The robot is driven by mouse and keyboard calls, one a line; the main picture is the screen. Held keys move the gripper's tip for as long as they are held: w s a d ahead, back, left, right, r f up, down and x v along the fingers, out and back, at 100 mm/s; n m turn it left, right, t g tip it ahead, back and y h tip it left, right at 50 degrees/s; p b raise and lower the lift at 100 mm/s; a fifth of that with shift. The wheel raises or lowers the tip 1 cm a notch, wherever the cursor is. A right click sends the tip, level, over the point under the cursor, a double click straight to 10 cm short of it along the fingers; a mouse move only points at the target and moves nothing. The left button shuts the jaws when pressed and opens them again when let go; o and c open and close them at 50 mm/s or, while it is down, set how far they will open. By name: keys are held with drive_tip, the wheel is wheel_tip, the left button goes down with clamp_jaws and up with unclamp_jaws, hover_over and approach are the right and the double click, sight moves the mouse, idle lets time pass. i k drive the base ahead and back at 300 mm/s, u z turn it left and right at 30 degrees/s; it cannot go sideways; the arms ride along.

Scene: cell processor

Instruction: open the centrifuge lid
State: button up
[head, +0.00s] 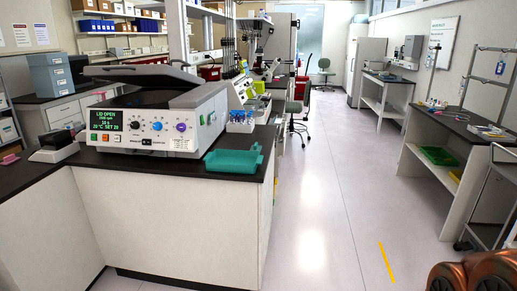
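The centrifuge (158,122) is a white benchtop box with a dark green display, knobs and coloured buttons on its front. It stands on the dark-topped counter at left. Its grey lid (140,76) is raised above the body, with a dark gap under it. The display (106,119) appears to read "LID OPEN". The inside of the bowl is hidden from this low angle. My gripper is not in view; only a copper-coloured rounded part, probably of my arm, shows at the bottom right corner, far from the centrifuge.
A green tray (233,161) lies right of the centrifuge near the counter edge, with a rack of blue-capped tubes (240,121) behind it. A dark device (53,141) sits to the left. The aisle floor (315,200) is clear; a side bench (440,140) and cart stand at right.

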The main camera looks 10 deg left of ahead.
sight(162, 74)
drive_tip(key=u, duration=0.15)
drive_tip(key=i, duration=1.65)
drive_tip(key=u, duration=1.05)
drive_tip(key=i, duration=0.9)
drive_tip(key=u, duration=1.75)
drive_tip(key=i, duration=0.85)
drive_tip(key=u, duration=0.6)
